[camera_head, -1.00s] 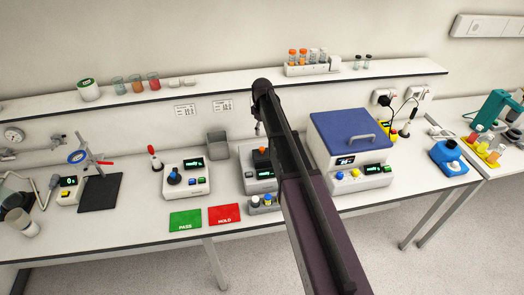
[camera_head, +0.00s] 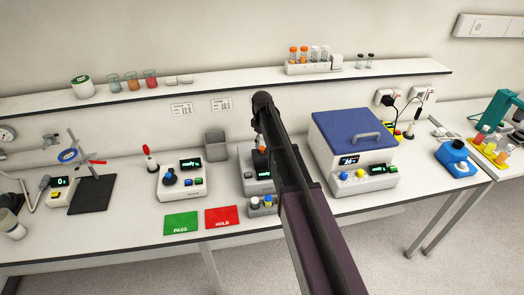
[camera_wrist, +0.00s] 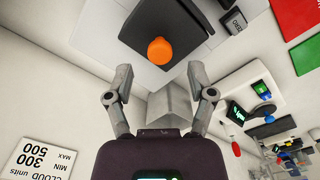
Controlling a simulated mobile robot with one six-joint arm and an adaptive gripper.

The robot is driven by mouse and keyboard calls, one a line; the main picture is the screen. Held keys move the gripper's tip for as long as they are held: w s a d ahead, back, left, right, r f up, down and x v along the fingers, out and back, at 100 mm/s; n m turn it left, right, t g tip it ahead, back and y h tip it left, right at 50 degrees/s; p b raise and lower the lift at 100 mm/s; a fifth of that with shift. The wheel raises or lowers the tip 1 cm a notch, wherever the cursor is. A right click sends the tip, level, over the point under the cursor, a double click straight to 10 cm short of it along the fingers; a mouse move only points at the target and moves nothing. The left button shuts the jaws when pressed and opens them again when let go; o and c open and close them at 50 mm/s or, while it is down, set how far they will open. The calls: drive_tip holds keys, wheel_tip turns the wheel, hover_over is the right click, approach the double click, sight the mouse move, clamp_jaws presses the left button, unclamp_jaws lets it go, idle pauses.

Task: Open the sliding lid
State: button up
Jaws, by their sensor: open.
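A dark lid (camera_wrist: 185,15) with a round orange knob (camera_wrist: 160,50) is close up at the top of the wrist view. It appears to belong to the grey device (camera_head: 261,187) in the middle of the bench, which my arm partly covers in the head view. My gripper (camera_wrist: 158,70) is open and empty. Its two fingers are spread, with the knob just beyond the fingertips and in line with the gap between them. Contact with the knob is not visible. The head view hides the gripper behind my arm.
A white device with a blue lid (camera_head: 350,122) stands close on the right. A white device with a blue knob (camera_head: 182,183) stands on the left. A grey bin (camera_head: 215,145) is behind. Green (camera_head: 181,222) and red (camera_head: 222,217) mats lie at the front edge. A shelf (camera_head: 210,83) runs above.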

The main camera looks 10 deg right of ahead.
sight(262, 147)
drive_tip(key=shift+f+b, duration=1.15)
drive_tip(key=shift+f, duration=0.3)
clamp_jaws()
